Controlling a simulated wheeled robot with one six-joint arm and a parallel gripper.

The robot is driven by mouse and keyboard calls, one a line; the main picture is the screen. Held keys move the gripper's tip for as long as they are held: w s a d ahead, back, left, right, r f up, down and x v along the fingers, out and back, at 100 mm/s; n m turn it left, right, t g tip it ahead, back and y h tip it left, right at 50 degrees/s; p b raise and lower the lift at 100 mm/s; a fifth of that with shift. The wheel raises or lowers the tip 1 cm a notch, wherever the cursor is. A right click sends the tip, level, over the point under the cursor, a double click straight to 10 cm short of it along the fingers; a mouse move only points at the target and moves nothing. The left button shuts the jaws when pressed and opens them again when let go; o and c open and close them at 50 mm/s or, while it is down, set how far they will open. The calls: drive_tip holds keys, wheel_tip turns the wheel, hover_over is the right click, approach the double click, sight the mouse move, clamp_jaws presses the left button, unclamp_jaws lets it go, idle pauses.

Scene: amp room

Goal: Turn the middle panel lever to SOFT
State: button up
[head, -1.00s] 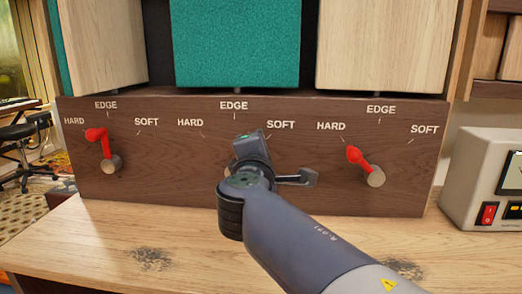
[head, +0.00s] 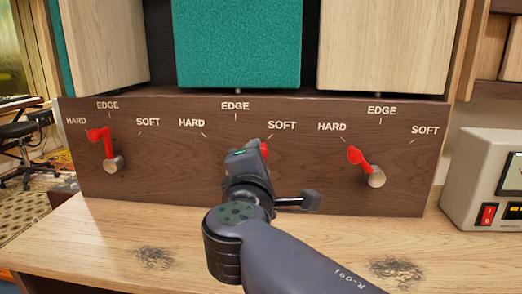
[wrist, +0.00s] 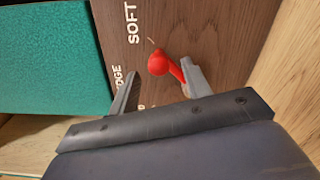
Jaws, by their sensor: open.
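The middle panel lever has a red knob (head: 264,148) just right of my gripper (head: 256,147), close to the tick by the SOFT label (head: 282,125). Its base is hidden behind my gripper. In the wrist view the red knob (wrist: 158,62) lies between the two spread fingers of my gripper (wrist: 160,72), nearer the right finger. The red arm runs to that finger and seems to touch it. The knob sits just below the tick near the word SOFT (wrist: 131,22). My gripper is open.
The left lever (head: 104,142) and right lever (head: 362,160) both lean toward HARD on the brown wooden panel (head: 320,190). A teal block (head: 237,45) hangs above. A cream device with a red switch (head: 486,214) stands right. The worn bench top (head: 110,240) is clear.

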sight(263, 150)
drive_tip(key=shift+s+a+p, duration=0.15)
drive_tip(key=shift+s+p, duration=0.05)
drive_tip(key=shift+s, duration=1)
drive_tip(key=shift+s+a+p, duration=0.15)
drive_tip(key=shift+s, duration=1)
drive_tip(key=shift+w, duration=0.15)
drive_tip(key=w, duration=0.3)
drive_tip(key=w+d+b, duration=0.1)
drive_tip(key=w, duration=0.3)
drive_tip(key=w+b, duration=0.1)
drive_tip(key=w, duration=0.2)
drive_tip(key=shift+w+d, duration=0.25)
drive_tip(key=shift+d, duration=0.05)
drive_tip(key=shift+s, duration=0.1)
